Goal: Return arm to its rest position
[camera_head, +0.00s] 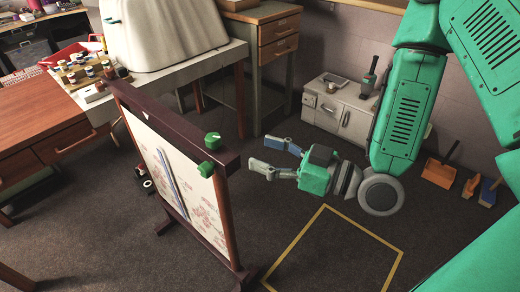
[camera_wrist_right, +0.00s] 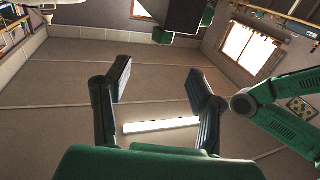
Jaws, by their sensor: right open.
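My right gripper (camera_head: 275,157) is open and empty in the head view. It hangs in the air just right of a dark wooden frame (camera_head: 180,128) with a patterned panel, apart from it. In the right wrist view, the two dark fingers of my right gripper (camera_wrist_right: 160,92) stand wide apart with nothing between them, and the view tilts up towards the ceiling. The green right arm comes in from the upper right of the head view. My left gripper does not show.
The frame's top bar carries green knobs (camera_head: 212,139). A yellow outline (camera_head: 340,230) marks clear floor below my right gripper. A low white cabinet (camera_head: 338,108) stands behind. A dustpan (camera_head: 438,172) lies at the right wall. A wooden desk (camera_head: 40,125) is at left.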

